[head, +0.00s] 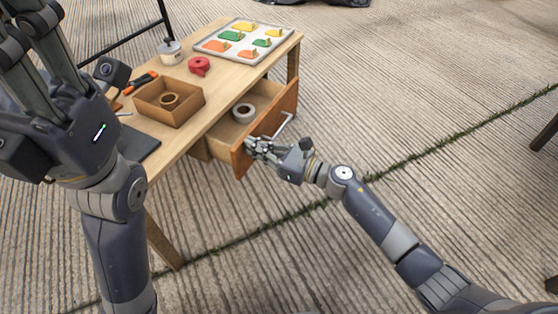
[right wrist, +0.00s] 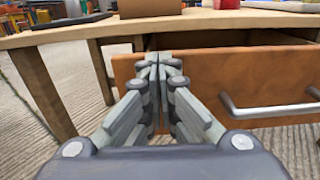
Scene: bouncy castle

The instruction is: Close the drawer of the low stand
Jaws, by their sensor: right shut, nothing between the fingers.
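The low stand (head: 182,138) is a light wooden table with a drawer (head: 262,128) pulled out on its right side. The drawer has an orange-brown front with a silver bar handle (head: 284,126), and a white roll (head: 243,113) lies inside. My right gripper (head: 254,147) is shut and empty at the near end of the drawer front. In the right wrist view its fingertips (right wrist: 158,60) are against or just before the drawer front (right wrist: 215,75), left of the handle (right wrist: 270,110). I cannot tell whether they touch. My left gripper (head: 35,30) is raised at the left, fingertips cut off by the frame.
On the stand top are an open brown box (head: 168,104) with a ring inside, a red tape roll (head: 199,66), a white jar (head: 170,52), an orange-handled tool (head: 142,82) and a tray (head: 243,41) of coloured pieces.

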